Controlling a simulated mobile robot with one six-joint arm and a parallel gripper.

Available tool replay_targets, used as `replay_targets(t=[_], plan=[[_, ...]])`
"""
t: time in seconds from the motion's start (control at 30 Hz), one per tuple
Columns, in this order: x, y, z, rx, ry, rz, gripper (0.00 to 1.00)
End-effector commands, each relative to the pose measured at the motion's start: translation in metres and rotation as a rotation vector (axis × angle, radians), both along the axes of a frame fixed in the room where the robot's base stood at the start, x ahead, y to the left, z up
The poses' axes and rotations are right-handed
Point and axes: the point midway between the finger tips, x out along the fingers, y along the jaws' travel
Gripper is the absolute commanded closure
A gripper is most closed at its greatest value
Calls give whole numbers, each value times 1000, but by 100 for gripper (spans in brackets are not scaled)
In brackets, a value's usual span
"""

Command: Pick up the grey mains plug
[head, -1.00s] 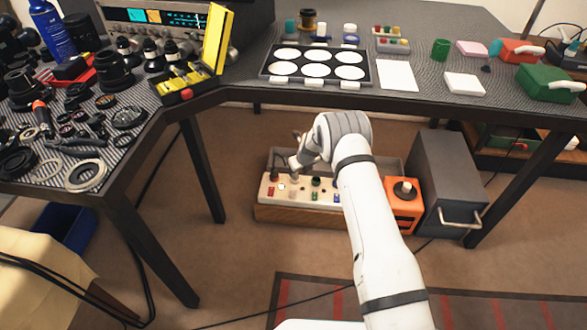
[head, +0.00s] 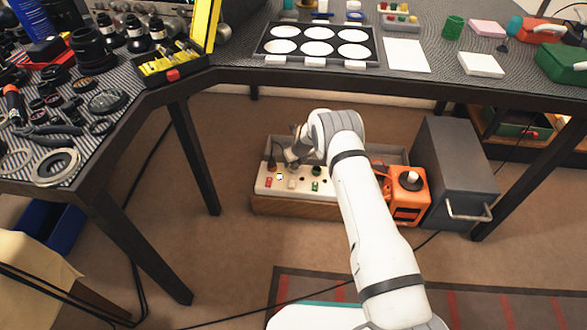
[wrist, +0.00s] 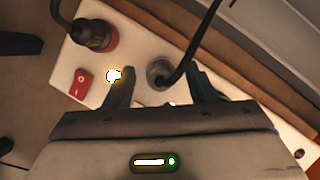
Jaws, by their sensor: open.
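The grey mains plug (wrist: 158,73) stands in a white socket panel (wrist: 66,57) in the wrist view, with a black cable rising from it. My gripper (wrist: 162,76) is open, its fingers on either side of the plug, with a gap showing on each side. In the head view my gripper (head: 290,156) is low over the white panel (head: 262,181) under the table. There it covers the grey plug, which I cannot make out.
A darker plug (wrist: 95,35) with a brownish band stands to the left, near a red switch (wrist: 82,83) and a glowing lamp (wrist: 113,75). An orange box (head: 407,197) and a grey cabinet (head: 458,175) stand right of the panel. The table (head: 230,77) overhangs behind.

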Motion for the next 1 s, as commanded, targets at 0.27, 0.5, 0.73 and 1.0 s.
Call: replay_targets(t=[0.27,0.5,0.73,1.0], plan=[[0,4,-5,0,-1,4,51],[0,5,-5,0,0,5,70],[0,5,-5,0,0,6,89],[0,6,-4,0,-1,6,100]])
